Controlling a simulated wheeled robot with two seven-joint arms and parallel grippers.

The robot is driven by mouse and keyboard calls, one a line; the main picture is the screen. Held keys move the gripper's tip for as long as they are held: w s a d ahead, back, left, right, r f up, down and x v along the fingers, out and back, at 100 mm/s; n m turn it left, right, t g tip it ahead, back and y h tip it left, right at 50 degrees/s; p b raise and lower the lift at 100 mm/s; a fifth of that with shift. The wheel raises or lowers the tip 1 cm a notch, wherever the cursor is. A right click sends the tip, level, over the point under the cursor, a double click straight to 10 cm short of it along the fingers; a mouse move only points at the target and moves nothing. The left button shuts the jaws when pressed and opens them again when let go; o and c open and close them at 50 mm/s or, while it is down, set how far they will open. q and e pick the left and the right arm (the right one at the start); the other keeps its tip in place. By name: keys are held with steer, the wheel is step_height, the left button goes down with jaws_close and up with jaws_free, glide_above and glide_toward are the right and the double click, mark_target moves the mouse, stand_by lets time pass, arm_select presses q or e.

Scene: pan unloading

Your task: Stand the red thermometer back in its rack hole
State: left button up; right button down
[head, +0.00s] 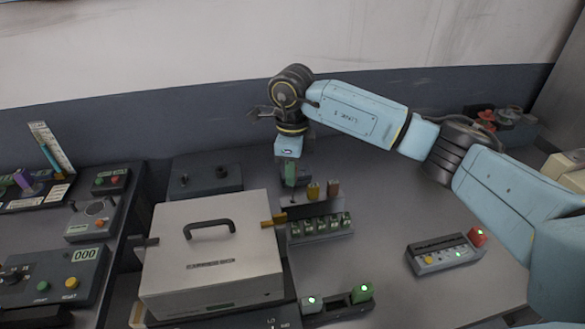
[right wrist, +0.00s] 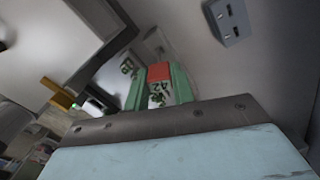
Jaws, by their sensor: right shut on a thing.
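My right gripper (head: 290,180) points down over the rack (head: 320,226) at the back middle of the table. The right wrist view shows its two green fingers (right wrist: 158,92) shut on a red-topped piece with a pale, marked label, which I take for the red thermometer (right wrist: 159,72). In the head view the held piece is too small and covered to make out. The rack has a row of green-marked labels along its front, and two short orange and brown pieces stand at its back. I cannot tell whether the held piece touches the rack. My left gripper is not in view.
A large pale box with a black handle (head: 211,262) stands left of the rack, close to it. A panel with a red button (head: 445,254) is at the right. A dark block with green lights (head: 340,303) is in front. Bare table lies right of the rack.

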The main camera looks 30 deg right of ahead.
mark_target(292, 199)
steer(key=shift+f+b, duration=2.15)
steer(key=shift+f, duration=0.9)
stand_by(1.5)
steer(key=c, duration=1.1)
jaws_free()
step_height(292, 199, up, 13)
steer(key=shift+r, duration=0.2)
